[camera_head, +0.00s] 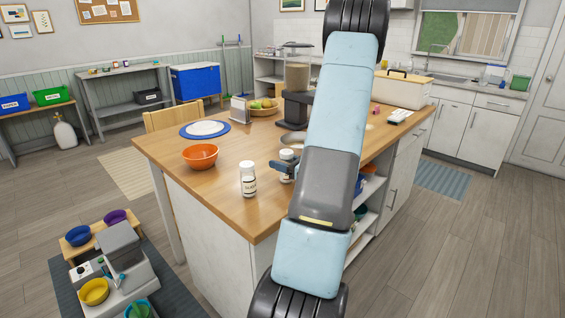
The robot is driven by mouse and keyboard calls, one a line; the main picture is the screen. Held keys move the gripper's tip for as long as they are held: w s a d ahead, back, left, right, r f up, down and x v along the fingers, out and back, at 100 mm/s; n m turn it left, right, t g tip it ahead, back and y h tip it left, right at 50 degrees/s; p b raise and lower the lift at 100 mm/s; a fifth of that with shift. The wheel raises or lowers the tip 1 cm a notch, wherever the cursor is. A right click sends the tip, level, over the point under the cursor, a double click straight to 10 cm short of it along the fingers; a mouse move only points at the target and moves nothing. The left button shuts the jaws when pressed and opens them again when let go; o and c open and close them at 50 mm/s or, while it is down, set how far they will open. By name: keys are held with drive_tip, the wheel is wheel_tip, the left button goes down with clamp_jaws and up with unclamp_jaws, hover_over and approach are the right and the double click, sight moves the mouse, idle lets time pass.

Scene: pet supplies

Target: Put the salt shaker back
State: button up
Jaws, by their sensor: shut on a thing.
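A small white shaker with a pale grey lid (286,155), which looks like the salt shaker, is between the dark fingers of my gripper (283,168). My gripper is shut on it, over the near right part of the wooden counter. My arm hides the right side of the gripper. I cannot tell whether the shaker touches the counter. A second white shaker with dark lettering (248,179) stands upright at the counter's near edge, left of the gripper. Its label is too small to read.
An orange bowl (200,157) and a white plate on a blue mat (205,129) are on the island counter (225,205). A grinder-like appliance (296,100) stands behind my gripper. Open shelves (371,190) are under the counter's right side. A pet feeding station (115,275) is on the floor.

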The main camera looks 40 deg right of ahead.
drive_tip(key=o, duration=1.2)
drive_tip(key=shift+c, duration=0.2)
drive_tip(key=shift+s, duration=0.1)
drive_tip(key=v, duration=1.1)
drive_tip(key=shift+s+d+r, duration=0.1)
drive_tip(key=shift+s, duration=0.3)
